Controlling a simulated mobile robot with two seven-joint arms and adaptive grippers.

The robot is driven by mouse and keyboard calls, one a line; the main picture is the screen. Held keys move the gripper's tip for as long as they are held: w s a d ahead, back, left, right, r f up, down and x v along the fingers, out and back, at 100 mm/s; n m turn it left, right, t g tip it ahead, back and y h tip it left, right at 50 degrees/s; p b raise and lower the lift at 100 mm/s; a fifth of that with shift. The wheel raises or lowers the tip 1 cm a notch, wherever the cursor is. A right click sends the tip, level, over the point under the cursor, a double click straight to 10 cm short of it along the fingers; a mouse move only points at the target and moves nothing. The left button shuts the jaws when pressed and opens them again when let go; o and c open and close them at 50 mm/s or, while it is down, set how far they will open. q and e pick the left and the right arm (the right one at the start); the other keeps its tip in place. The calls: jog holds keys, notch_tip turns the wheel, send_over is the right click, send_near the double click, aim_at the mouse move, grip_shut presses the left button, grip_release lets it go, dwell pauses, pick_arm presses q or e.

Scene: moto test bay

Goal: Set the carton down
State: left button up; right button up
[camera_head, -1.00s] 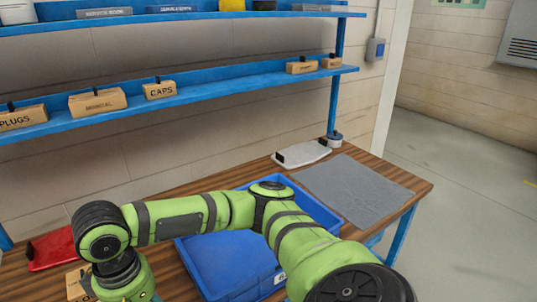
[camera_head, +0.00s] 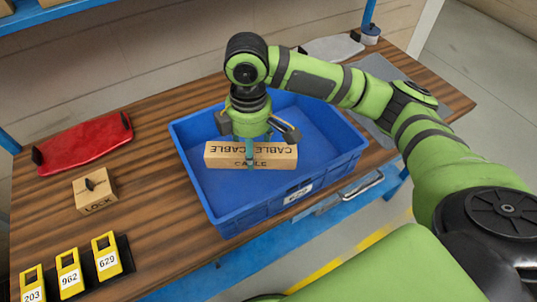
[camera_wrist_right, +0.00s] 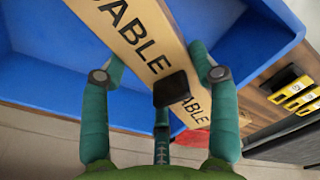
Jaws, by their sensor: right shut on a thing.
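The carton (camera_head: 222,155) is a long cardboard box marked CABLE. My right gripper (camera_head: 251,152) points down and is shut on it, with fingers on both sides and a dark tab between them. The carton lies across the picture over the inside of the blue crate (camera_head: 262,208), apart from the side walls. I cannot tell whether its underside touches the crate floor. The right wrist view shows the carton (camera_wrist_right: 130,35) running between the fingers of the gripper (camera_wrist_right: 155,66), blue crate behind. My left gripper is not in view.
A grey mat (camera_head: 430,95) lies at the right. The crate floor around the carton looks clear.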

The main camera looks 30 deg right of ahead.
aim_at(234, 175)
jog(key=n, duration=0.3)
jog(key=w+a+n, duration=0.1)
jog(key=shift+f+n, duration=0.1)
jog(key=shift+n, duration=0.3)
jog(key=w+f+n+p, duration=0.1)
jog(key=f+n, duration=0.3)
jog(key=n, duration=0.2)
jog(key=w+a+f+n+p, duration=0.1)
jog(key=w+f+n, duration=0.1)
jog(key=f+n, duration=0.2)
jog(key=w+a+f+n+p, duration=0.1)
jog(key=f+n, duration=0.3)
jog(key=n, duration=0.5)
jog(key=shift+w+a, duration=0.15)
jog(key=shift+a, duration=0.1)
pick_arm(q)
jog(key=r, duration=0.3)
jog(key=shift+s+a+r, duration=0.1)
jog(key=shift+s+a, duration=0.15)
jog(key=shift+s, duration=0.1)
pick_arm(e)
jog(key=shift+f, duration=0.1)
jog(key=shift+f, duration=0.15)
jog(key=o, duration=1.3)
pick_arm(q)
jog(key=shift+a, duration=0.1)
pick_arm(e)
jog(key=shift+o, duration=0.2)
